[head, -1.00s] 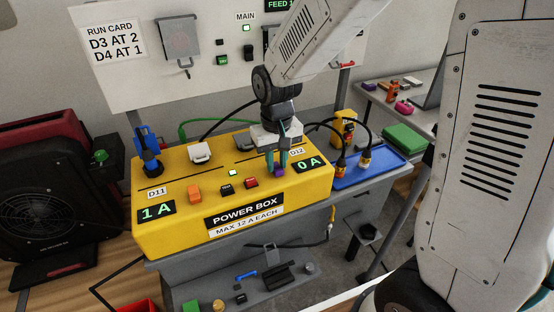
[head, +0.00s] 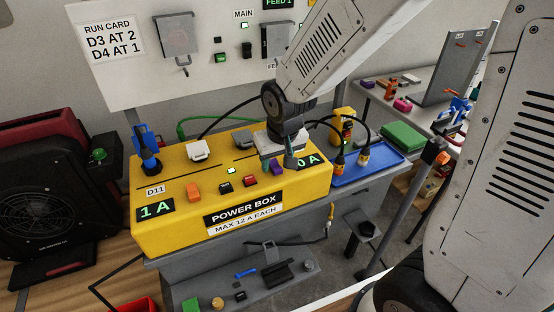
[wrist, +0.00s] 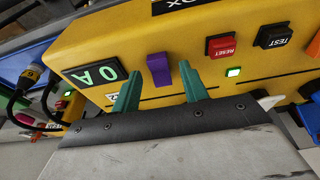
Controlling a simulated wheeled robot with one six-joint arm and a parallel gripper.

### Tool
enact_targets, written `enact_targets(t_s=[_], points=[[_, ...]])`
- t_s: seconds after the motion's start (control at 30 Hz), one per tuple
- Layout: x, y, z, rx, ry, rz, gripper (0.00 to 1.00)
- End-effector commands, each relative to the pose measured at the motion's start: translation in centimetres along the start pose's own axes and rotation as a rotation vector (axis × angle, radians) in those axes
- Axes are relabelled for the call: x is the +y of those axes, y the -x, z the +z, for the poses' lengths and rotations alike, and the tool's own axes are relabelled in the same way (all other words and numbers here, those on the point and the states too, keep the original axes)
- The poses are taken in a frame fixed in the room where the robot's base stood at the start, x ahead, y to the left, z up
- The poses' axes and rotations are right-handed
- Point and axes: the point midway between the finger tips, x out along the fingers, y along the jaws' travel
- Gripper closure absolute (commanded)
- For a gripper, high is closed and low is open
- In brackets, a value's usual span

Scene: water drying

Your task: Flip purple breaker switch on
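The purple breaker switch (head: 276,166) is on the right front of the yellow power box, beside a lit "0 A" display (head: 309,160). In the wrist view the purple switch (wrist: 159,69) shows between the two teal fingers, nearer the box than my wrist. My gripper (wrist: 160,78) is open, with a wide gap between its fingertips. In the head view my gripper (head: 290,158) is just right of and behind the switch, partly covering the display. I cannot tell whether a finger touches the switch. The display still reads 0 A in the wrist view (wrist: 96,74).
The power box (head: 160,235) also carries an orange switch (head: 193,191), a black TEST button (head: 225,187) and a red RESET button (head: 250,181). Plugs and cables rise at a blue tray (head: 375,175) on the right. A panel with breakers stands behind.

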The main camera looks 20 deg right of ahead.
Motion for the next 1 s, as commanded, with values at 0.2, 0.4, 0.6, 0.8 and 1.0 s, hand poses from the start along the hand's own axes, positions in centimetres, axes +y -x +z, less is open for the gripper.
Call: enact_targets(t_s=[0.2,0.4,0.6,0.8,1.0], points=[[0.0,0.0,0.0,0.000,0.000,0.000,0.56],[0.0,1.8,-0.1,0.004,0.000,0.000,0.56],[0.0,5.2,-0.1,0.004,0.001,0.000,0.56],[0.0,7.4,-0.1,0.002,0.000,0.000,0.56],[0.0,7.8,0.0,-0.001,0.000,0.000,0.56]])
